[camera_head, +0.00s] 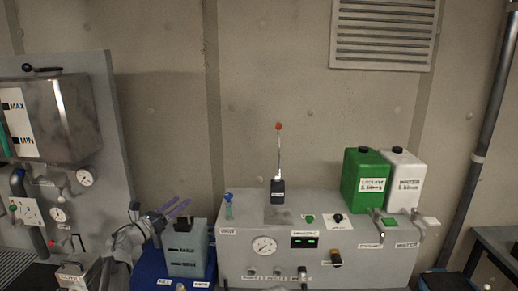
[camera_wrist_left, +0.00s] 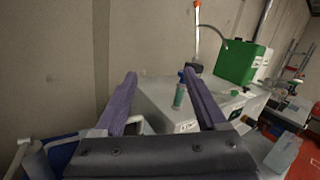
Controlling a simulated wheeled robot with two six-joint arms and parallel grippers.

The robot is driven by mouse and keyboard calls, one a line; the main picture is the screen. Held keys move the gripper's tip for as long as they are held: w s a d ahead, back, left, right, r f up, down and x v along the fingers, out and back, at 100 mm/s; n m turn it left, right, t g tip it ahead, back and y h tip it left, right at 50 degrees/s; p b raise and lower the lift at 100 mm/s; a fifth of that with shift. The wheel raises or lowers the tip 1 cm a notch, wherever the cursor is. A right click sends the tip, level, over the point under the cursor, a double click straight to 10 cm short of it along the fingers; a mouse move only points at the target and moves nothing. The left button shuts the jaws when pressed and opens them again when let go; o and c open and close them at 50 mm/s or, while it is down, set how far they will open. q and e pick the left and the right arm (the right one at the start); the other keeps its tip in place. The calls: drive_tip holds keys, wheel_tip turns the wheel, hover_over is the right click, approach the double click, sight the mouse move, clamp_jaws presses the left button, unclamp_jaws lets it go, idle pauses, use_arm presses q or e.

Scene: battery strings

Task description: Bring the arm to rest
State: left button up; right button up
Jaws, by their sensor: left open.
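My left gripper (camera_head: 177,207) comes in from the left in the head view, beside and slightly above a grey-green battery jar (camera_head: 187,254). Its purple fingers are spread in the left wrist view (camera_wrist_left: 160,74), with nothing held between them. Beyond the fingers, a small teal vial (camera_wrist_left: 180,95) stands on the grey bench unit; it also shows in the head view (camera_head: 229,208). My right gripper is in neither view.
The grey control unit (camera_head: 345,262) has gauges, a switch and a green display. A green canister (camera_head: 365,188) and a white one (camera_head: 403,178) stand at its right. A gauge panel (camera_head: 95,185) stands left.

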use_arm(q)
drive_tip(key=a+f+n+t+y, duration=0.1)
drive_tip(key=a+n+y, duration=0.2)
drive_tip(key=n+y, duration=0.6)
drive_tip(key=a+f+n+t+y, duration=0.1)
drive_tip(key=a+n+y, duration=0.3)
drive_tip(key=n, duration=0.8)
drive_tip(key=s+d+f+n+g+y, duration=0.35)
drive_tip(key=s+f+n+g, duration=0.55)
drive_tip(key=f+n, duration=0.35)
drive_tip(key=s+d+f+n+g+h, duration=0.3)
drive_tip(key=s+d+f+g, duration=0.15)
drive_tip(key=s+d, duration=0.4)
drive_tip(key=s+d+f+n+g+h, duration=0.35)
drive_tip(key=s+d+f, duration=0.25)
drive_tip(key=s, duration=0.6)
drive_tip(key=s+d+f+m+g+y+b, duration=0.1)
drive_tip(key=s+d+f+m+b, duration=0.3)
drive_tip(key=d+f+b, duration=0.4)
drive_tip(key=s+d+y, duration=0.1)
drive_tip(key=d, duration=0.1)
drive_tip(key=shift+s+d+f+g+b, duration=0.2)
drive_tip(key=shift+d+f+g+b, duration=0.1)
drive_tip(key=shift+d+b, duration=0.1)
